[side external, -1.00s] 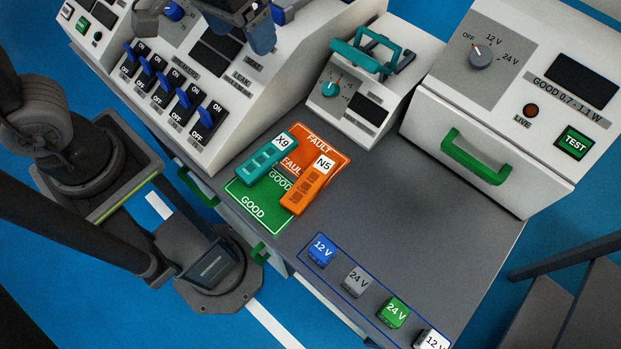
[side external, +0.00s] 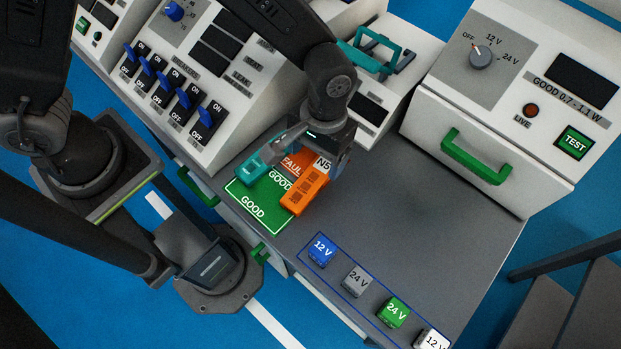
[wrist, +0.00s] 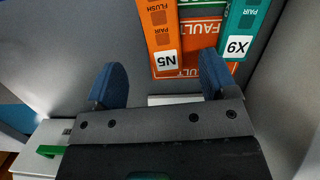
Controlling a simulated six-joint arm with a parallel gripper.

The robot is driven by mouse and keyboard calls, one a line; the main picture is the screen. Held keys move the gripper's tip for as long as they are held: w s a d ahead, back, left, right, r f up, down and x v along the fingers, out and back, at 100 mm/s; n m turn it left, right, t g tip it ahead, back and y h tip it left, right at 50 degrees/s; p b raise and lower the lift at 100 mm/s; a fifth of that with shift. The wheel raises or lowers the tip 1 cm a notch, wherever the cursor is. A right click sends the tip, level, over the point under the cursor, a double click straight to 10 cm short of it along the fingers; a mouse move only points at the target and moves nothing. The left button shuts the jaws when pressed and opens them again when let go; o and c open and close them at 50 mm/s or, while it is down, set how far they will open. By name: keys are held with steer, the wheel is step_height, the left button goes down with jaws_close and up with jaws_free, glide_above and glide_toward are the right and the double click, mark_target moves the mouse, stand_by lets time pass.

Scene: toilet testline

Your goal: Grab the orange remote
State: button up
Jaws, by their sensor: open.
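The orange remote (side external: 305,190), labelled N5, lies across the green GOOD card (side external: 250,205) and the red FAULT card. My gripper is above the label ends of the remotes. In the wrist view, my gripper (wrist: 164,82) is open with two blue fingers apart and nothing between them. The orange remote (wrist: 160,35) is ahead of the gap between the fingers, and the teal remote (wrist: 243,30) is ahead and right. The red FAULT card (wrist: 201,33) shows between them.
A console with blue switches (side external: 183,98) stands left and a small box with a teal handle (side external: 372,47) behind. A large test box with a green handle (side external: 472,160) stands right. Several small voltage blocks (side external: 357,280) line the front. The grey bench right of the remotes is clear.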

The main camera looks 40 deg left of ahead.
mark_target(311, 180)
steer(key=shift+s+f, duration=0.25)
steer(key=shift+f, duration=0.9)
steer(key=shift+s+f, duration=0.25)
steer(key=shift+f, duration=0.95)
steer(key=shift+s+f, duration=0.25)
steer(key=shift+f, duration=0.9)
steer(key=shift+c, duration=0.2)
steer(key=c, duration=1)
